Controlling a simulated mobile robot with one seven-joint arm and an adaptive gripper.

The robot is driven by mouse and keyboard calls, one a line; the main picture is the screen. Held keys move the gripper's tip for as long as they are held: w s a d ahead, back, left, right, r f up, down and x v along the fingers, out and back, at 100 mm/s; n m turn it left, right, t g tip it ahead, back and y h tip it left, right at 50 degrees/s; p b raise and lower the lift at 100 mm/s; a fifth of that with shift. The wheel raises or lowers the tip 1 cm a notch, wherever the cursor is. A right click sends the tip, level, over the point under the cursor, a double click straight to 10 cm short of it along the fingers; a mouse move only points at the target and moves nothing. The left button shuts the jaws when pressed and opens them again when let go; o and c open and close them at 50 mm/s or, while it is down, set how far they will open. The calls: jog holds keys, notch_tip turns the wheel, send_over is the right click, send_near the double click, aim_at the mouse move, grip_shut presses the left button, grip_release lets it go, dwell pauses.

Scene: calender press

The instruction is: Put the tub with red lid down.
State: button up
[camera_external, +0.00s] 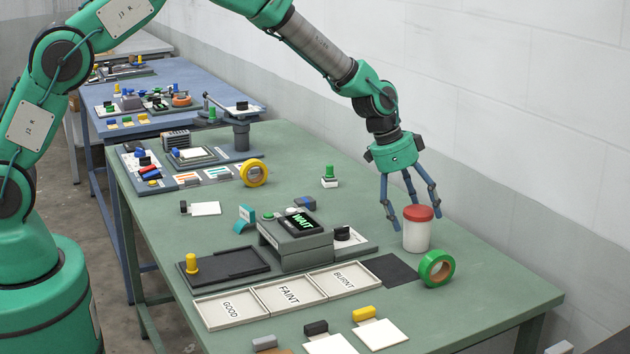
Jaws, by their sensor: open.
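The tub with red lid (417,235) is a white cylinder with a red top. It stands upright on the green table (500,275) near its right side, behind the green tape roll. My gripper (409,213) is open, with its blue fingers spread around and above the tub. One finger hangs left of the tub, and the others are behind it and to its right. I cannot tell from this view whether any finger touches the tub.
A green tape roll (437,269) and a dark mat (389,270) are close in front of the tub. A grey press (296,243) with a lit display stands to the left, behind trays marked GOOD (231,326), FAINT and BURNT. The table's right front area is clear.

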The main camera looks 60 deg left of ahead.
jog(key=p+v, duration=0.1)
jog(key=v, duration=0.9)
jog(key=shift+s+r, duration=0.15)
jog(key=shift+r, duration=0.15)
jog(key=shift+a+r, duration=0.1)
jog(key=s+a+r+n+t+y, duration=0.1)
jog(key=s+a+r+n, duration=0.1)
jog(key=s+r, duration=1.05)
jog(key=s+a+r+n, duration=0.1)
jog(key=s+a+r, duration=0.1)
jog(key=s+r, duration=1.05)
jog(key=s+a+n, duration=0.1)
jog(key=s+n, duration=0.1)
jog(key=s, duration=1.3)
jog(key=s+a+n+t+y, duration=0.1)
jog(key=s+a, duration=0.1)
jog(key=s, duration=1.3)
jog(key=shift+s+a+f+n, duration=0.25)
jog(key=shift+a+f+n, duration=0.05)
jog(key=shift+f+n, duration=0.1)
